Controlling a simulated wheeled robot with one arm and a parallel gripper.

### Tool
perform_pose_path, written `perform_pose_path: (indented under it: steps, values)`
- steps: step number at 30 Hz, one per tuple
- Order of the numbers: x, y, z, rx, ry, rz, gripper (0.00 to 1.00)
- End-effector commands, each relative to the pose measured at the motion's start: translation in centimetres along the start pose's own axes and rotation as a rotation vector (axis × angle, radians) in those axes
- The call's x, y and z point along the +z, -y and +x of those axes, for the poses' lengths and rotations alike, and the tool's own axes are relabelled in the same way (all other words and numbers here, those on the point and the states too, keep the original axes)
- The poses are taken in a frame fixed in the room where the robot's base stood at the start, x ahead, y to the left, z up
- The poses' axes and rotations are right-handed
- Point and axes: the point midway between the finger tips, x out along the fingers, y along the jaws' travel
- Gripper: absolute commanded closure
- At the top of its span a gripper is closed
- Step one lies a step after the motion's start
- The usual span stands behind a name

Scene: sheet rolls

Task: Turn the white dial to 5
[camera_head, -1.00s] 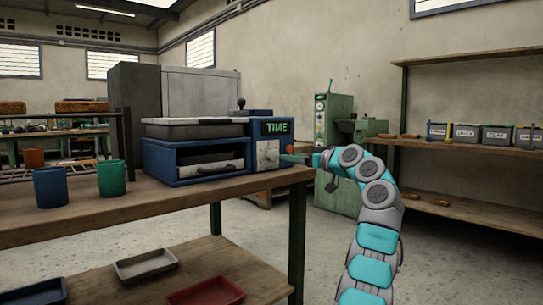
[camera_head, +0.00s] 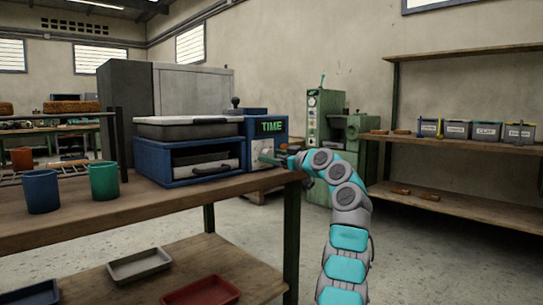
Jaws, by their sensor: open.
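The blue machine (camera_head: 190,158) stands on the wooden bench, with a panel marked TIME (camera_head: 272,127) at its right end. The white dial (camera_head: 266,146) is on the pale plate below that sign. It is small, partly covered by my gripper, and its setting cannot be read. My gripper (camera_head: 268,158) reaches in from the right, its tip in front of the lower part of the plate. Its fingers are open, though small in this view. Whether they touch the dial cannot be told.
A blue cup (camera_head: 42,191) and a green cup (camera_head: 104,181) stand on the bench (camera_head: 150,205) at the left. Trays lie on the lower shelf. A green machine (camera_head: 325,120) and shelves with labelled bins (camera_head: 456,130) stand behind at right.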

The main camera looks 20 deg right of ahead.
Motion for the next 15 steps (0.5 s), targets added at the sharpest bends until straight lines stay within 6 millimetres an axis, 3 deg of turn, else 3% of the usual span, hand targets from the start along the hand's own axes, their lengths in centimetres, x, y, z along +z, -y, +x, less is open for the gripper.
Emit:
perform_pose_path:
  steps: [12,15]
  values:
    - [0.14,0.15,0.82,-0.002,0.003,-0.001,0.19]
    - [0.13,0.15,0.82,-0.003,0.003,-0.001,0.29]
